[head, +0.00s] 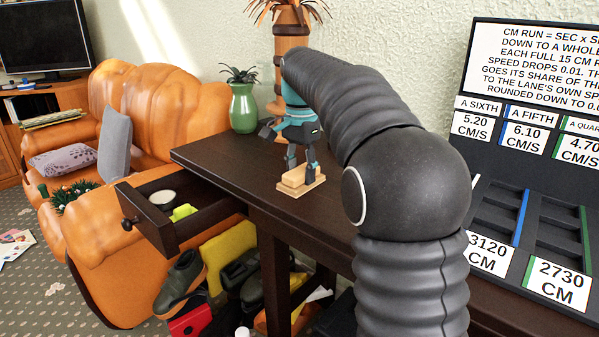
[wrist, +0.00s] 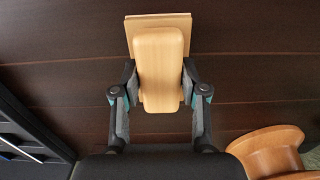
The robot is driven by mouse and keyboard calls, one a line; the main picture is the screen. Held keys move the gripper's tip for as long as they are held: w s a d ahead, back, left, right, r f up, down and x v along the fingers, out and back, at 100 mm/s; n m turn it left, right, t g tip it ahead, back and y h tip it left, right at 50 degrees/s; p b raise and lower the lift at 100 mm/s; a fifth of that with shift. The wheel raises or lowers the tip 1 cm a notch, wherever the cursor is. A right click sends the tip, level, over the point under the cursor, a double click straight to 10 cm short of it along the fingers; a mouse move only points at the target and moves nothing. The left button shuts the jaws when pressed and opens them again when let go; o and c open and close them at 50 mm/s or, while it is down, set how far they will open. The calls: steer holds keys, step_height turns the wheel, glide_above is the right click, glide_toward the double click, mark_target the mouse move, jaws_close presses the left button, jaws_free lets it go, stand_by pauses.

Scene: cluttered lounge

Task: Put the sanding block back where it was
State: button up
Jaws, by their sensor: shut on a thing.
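The sanding block (head: 303,187) is a pale wooden flat base with a rounded grip on top. It is at the dark table's top (head: 225,153), near the front edge; I cannot tell whether its base touches the surface. My gripper (head: 301,166) points down and is shut on it. In the wrist view, the two fingers of the gripper (wrist: 160,82) press on both sides of the grip of the sanding block (wrist: 160,60). The base shows beyond the grip, over dark boards.
An open drawer (head: 158,232) holds a white tin (head: 163,198) and a yellow-green item (head: 183,212). A green vase (head: 243,108) and a wooden planter (head: 291,40) stand at the back. A black rack with signs (head: 528,205) is at right. The table's left part is clear.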

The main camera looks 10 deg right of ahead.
mark_target(301, 170)
steer(key=shift+f, duration=0.1)
steer(key=o, duration=1.1)
step_height(301, 170, up, 12)
steer(key=shift+r+p, duration=0.15)
steer(key=shift+p, duration=0.8)
steer(key=shift+s, duration=0.15)
